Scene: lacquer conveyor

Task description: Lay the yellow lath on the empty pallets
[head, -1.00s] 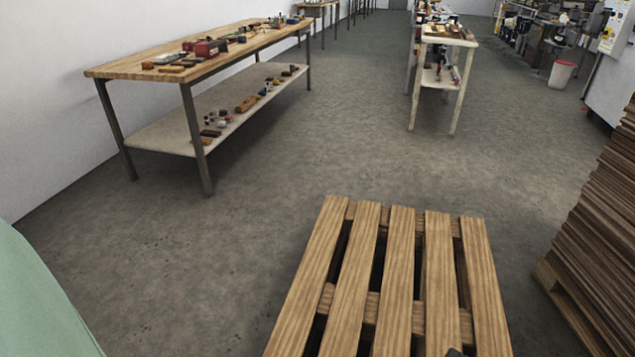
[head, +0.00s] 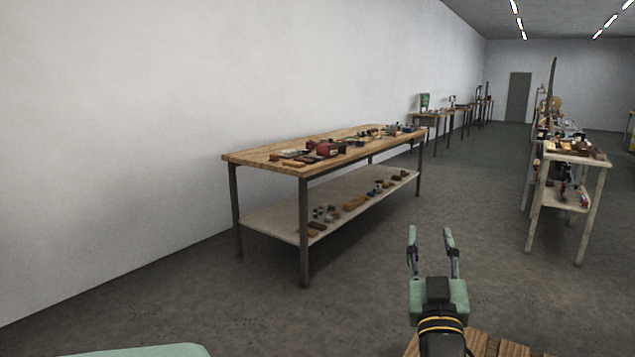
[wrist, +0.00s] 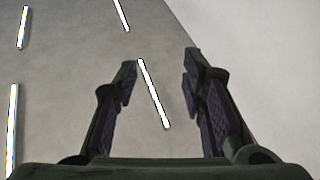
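My gripper (head: 431,240) is raised above the floor in the head view, its green fingers pointing up and spread apart. In the wrist view my gripper (wrist: 158,75) is open with nothing between its fingers. A wooden pallet (head: 488,346) shows only as a small part at the bottom edge of the head view, behind and beside my arm; its top is mostly out of frame. I see no yellow lath in either view.
A workbench (head: 262,160) with tools on top and small items on its lower shelf stands along the left wall. A narrow bench (head: 560,158) stands at the right. Bare floor (head: 390,285) lies between them. The wrist view shows the ceiling with lights (wrist: 153,93).

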